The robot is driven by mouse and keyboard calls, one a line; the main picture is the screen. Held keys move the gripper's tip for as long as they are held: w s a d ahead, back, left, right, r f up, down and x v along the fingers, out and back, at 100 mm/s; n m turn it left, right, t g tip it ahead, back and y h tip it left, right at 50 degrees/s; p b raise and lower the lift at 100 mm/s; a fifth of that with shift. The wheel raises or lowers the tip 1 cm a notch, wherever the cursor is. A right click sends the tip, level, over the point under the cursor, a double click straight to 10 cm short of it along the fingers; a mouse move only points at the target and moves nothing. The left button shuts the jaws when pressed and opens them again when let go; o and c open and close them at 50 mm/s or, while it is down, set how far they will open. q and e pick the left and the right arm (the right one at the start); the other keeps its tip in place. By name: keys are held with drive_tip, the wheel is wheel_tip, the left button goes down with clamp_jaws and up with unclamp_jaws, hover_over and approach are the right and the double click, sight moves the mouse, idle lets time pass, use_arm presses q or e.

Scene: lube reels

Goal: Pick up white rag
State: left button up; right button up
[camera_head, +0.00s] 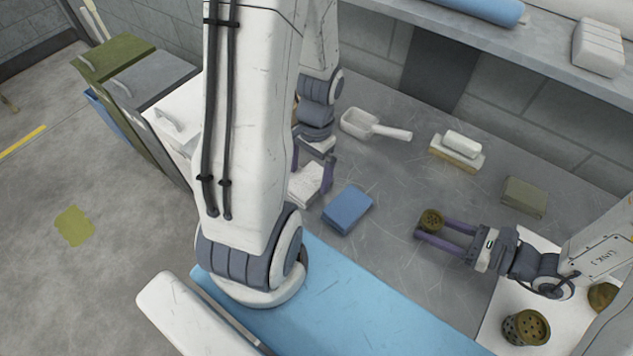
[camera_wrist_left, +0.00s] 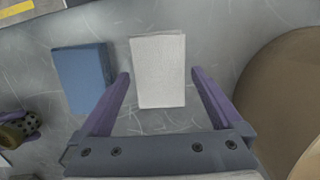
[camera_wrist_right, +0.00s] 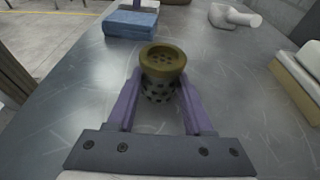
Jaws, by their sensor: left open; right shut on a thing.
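The white rag (camera_wrist_left: 158,72) is a folded rectangle on the grey metal table. In the left wrist view it lies ahead of and partly between the fingers of my open left gripper (camera_wrist_left: 160,84); no finger visibly touches it. In the head view the rag (camera_head: 307,184) is partly hidden by my left arm, with the left gripper (camera_head: 314,170) over it. My right gripper (camera_wrist_right: 160,98) is shut on a brown perforated reel (camera_wrist_right: 162,68), which also shows in the head view (camera_head: 431,219), away to the right.
A folded blue rag (camera_head: 348,208) lies just right of the white one. A white scoop (camera_head: 372,126), a brush-like block (camera_head: 458,150) and a green block (camera_head: 524,196) lie further off. A brown round object (camera_wrist_left: 285,95) stands right of the left gripper. Another reel (camera_head: 527,328) sits at the lower right.

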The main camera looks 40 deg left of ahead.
sight(309, 180)
use_arm(q)
drive_tip(key=shift+f, duration=0.9)
drive_tip(key=shift+c, duration=0.3)
drive_tip(key=c, duration=1.1)
wheel_tip(309, 180, up, 10)
